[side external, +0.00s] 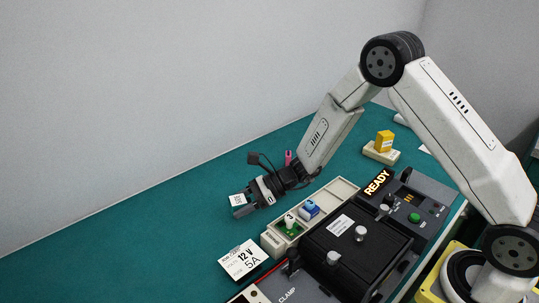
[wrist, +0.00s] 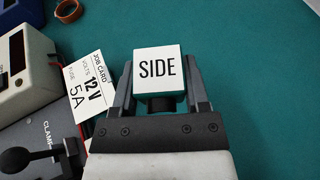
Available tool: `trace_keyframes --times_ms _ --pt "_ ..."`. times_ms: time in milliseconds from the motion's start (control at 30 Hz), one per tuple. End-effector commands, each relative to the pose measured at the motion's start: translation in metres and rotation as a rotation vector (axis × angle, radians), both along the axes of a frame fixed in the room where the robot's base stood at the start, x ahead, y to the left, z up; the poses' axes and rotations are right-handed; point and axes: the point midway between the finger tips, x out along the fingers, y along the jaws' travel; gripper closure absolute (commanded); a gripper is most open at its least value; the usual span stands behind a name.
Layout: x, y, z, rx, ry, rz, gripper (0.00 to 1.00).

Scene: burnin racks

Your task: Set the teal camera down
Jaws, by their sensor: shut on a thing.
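My gripper (side external: 248,201) is shut on a small block with a white face marked SIDE (wrist: 158,68). In the wrist view, the block sits between the two dark fingers (wrist: 159,88), with a dark round part below the white face. In the side view, the white label of the held block (side external: 237,199) shows at the gripper's end, over the green table (side external: 130,225). I cannot tell whether the block touches the table.
A job card (side external: 243,260) reading 12 V 5A lies nearby; it also shows in the wrist view (wrist: 90,92). A pale tray (side external: 335,193) holds small green and blue parts. A black fixture (side external: 350,262) and a READY display (side external: 377,182) stand right. Table left of my gripper is clear.

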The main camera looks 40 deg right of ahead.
Motion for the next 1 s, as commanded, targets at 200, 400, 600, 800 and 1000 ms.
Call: trace_keyframes --times_ms 200,400,600,800,1000 --pt "0.019 0.005 -0.024 0.001 0.001 0.001 1.00" --pt "0.032 0.008 -0.039 0.002 0.000 0.001 1.00" --pt "0.035 0.009 -0.043 0.002 -0.001 0.000 1.00" --pt "0.037 0.009 -0.045 0.001 -0.001 0.000 1.00" --pt "0.040 0.010 -0.062 0.001 0.003 0.000 1.00"
